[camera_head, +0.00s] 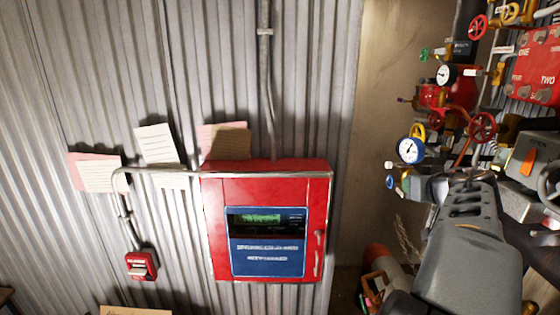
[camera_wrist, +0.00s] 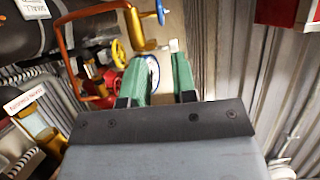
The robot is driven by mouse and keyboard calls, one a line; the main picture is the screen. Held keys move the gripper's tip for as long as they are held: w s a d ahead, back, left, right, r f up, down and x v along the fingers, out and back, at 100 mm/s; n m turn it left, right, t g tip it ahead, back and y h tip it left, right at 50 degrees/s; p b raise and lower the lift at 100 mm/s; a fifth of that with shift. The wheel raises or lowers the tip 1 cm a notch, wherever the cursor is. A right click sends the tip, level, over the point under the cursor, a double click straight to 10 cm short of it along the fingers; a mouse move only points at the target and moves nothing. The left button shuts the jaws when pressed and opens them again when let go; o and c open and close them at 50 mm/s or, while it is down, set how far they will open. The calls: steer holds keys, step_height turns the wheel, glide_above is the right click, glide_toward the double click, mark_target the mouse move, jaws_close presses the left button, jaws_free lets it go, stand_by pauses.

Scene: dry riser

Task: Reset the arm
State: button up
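My gripper (camera_wrist: 160,77) shows in the wrist view with two green finger pads held apart. Nothing is held between them. A white-faced blue gauge (camera_wrist: 153,72) shows in the gap, behind the fingers. In the head view my grey arm (camera_head: 470,245) reaches up from the lower right towards the pipework. The same side has a blue gauge (camera_head: 410,149), just above the front of my arm. My fingertips are hard to make out in the head view, and I cannot tell whether they touch anything.
A red alarm panel (camera_head: 215,235) and a red call point (camera_head: 141,265) are on the corrugated wall (camera_head: 60,60). Valves, such as a red handwheel (camera_head: 482,127), and a red box (camera_head: 535,65) crowd the right side.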

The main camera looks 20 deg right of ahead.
steer(key=s+d+m+g+h, duration=0.1)
steer(key=s+d+g+h, duration=0.25)
steer(key=d+h, duration=0.35)
steer(key=s+a+f+m+g+y+b, duration=0.15)
steer(key=a+f+g, duration=0.25)
steer(key=a+f, duration=0.6)
steer(key=a+f+n+y+b, duration=0.1)
steer(key=a+f+n+y, duration=0.2)
steer(key=a, duration=1.3)
steer(key=a+f+n+y+b, duration=0.1)
steer(key=a+f+n+y, duration=0.3)
steer(key=a, duration=1.2)
step_height(320, 180, down, 6)
steer(key=y, duration=0.3)
steer(key=shift+r+b, duration=0.2)
steer(key=shift+b, duration=0.2)
steer(key=shift+d+y, duration=0.15)
steer(key=shift+y, duration=0.1)
